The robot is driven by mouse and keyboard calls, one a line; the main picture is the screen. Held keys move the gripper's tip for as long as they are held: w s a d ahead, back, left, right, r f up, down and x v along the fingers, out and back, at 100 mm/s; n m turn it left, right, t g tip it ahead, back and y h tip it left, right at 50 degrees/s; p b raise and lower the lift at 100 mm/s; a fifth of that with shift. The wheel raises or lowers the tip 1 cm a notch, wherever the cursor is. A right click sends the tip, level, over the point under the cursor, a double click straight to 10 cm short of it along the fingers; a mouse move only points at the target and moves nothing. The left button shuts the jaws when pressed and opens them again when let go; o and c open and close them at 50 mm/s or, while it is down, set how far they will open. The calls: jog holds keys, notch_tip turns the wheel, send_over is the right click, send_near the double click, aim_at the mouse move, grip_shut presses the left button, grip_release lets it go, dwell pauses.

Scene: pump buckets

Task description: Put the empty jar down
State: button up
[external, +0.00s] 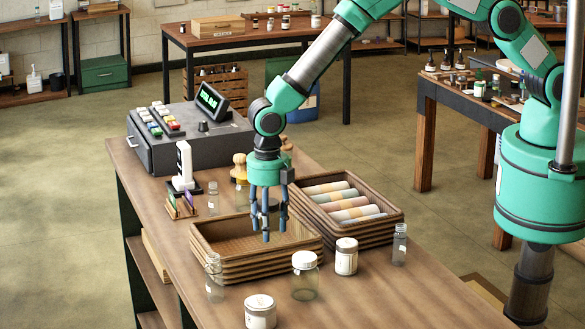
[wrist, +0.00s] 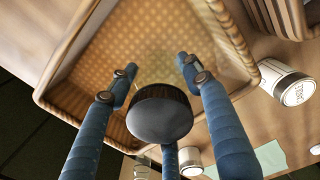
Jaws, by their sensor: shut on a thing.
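My gripper (external: 263,222) points straight down over the left wicker basket (external: 205,252), with its blue fingers around a thing. In the wrist view my gripper (wrist: 153,75) is shut on a jar with a dark round lid (wrist: 160,115); its body is hardly visible, seemingly clear glass. In the external view the fingers mostly hide the jar. The basket, also in the wrist view (wrist: 68,98), shows a bare woven bottom. I cannot tell whether the jar touches it.
A clear jar with a white lid (external: 305,277), two white jars (external: 346,257) (external: 260,312) and small bottles (external: 399,245) (external: 214,279) stand close around the baskets. The right basket (external: 385,225) holds several paper rolls. A cash register (external: 185,140) stands behind.

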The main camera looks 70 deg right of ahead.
jog(key=shift+f, duration=0.15)
jog(key=shift+f, duration=1.75)
jog(key=shift+f, duration=0.15)
jog(key=o, duration=1.3)
jog(key=shift+r, duration=0.2)
notch_tip(320, 180, up, 12)
jog(key=shift+b, duration=0.55)
